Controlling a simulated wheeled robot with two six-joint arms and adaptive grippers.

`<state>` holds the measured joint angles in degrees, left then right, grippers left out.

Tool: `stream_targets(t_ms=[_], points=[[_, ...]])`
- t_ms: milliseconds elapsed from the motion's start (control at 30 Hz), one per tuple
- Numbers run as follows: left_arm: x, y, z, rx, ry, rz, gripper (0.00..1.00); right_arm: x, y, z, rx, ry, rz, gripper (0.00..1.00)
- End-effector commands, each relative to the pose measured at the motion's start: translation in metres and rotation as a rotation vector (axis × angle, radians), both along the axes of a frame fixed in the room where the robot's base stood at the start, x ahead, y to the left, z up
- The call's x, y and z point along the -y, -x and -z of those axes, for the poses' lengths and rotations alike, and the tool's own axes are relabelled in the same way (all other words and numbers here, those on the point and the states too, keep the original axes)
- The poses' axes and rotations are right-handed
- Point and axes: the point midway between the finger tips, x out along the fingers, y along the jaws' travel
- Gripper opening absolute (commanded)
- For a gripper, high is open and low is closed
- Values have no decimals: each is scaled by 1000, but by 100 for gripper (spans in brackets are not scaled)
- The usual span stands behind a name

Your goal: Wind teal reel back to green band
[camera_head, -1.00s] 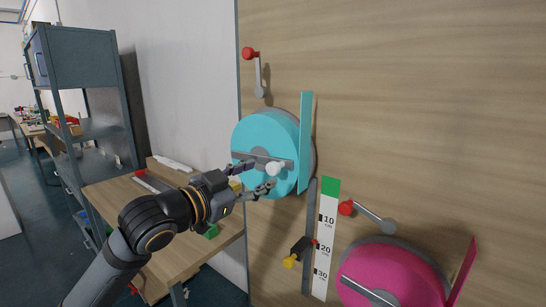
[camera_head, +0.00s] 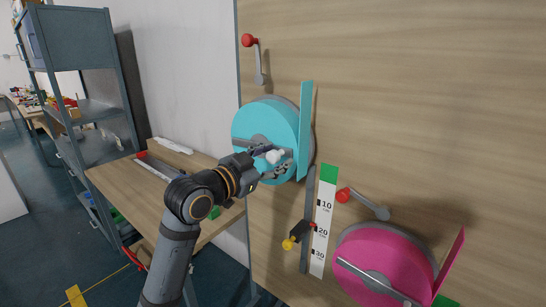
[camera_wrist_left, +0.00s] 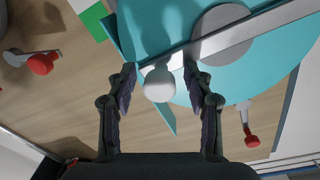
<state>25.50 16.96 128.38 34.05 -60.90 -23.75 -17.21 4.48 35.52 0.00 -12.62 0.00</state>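The teal reel (camera_head: 252,120) is on the upright wooden board, with a grey crank bar across its face and a white knob (camera_head: 275,156) on the bar's right end. My left gripper (camera_head: 275,160) is at this knob. In the left wrist view my left gripper (camera_wrist_left: 158,72) is open, with one finger either side of the white knob (camera_wrist_left: 159,86) and gaps visible. Below right of the reel is a white scale (camera_head: 319,252) with the green band (camera_head: 328,173) at its top. My right gripper is not in view.
A pink reel (camera_head: 375,255) is at lower right. Grey levers with red knobs (camera_head: 247,40) (camera_head: 343,195) are above each reel. A teal plate (camera_head: 305,120) stands beside the teal reel. A wooden table (camera_head: 125,180) and grey shelf (camera_head: 72,60) are at left.

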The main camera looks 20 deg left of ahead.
Motion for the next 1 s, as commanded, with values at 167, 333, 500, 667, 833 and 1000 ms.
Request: stream_targets(t_ms=[167,333,500,667,833,1000], points=[[0,0,0,0,0,0,25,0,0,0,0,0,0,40],[0,0,0,1,0,0,2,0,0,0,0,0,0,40],[0,0,0,0,1,0,0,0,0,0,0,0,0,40],[0,0,-1,0,3,0,0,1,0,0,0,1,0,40],[-2,0,-4,-10,30,0,0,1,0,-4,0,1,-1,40],[-7,0,-11,-40,106,0,0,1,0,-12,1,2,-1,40]])
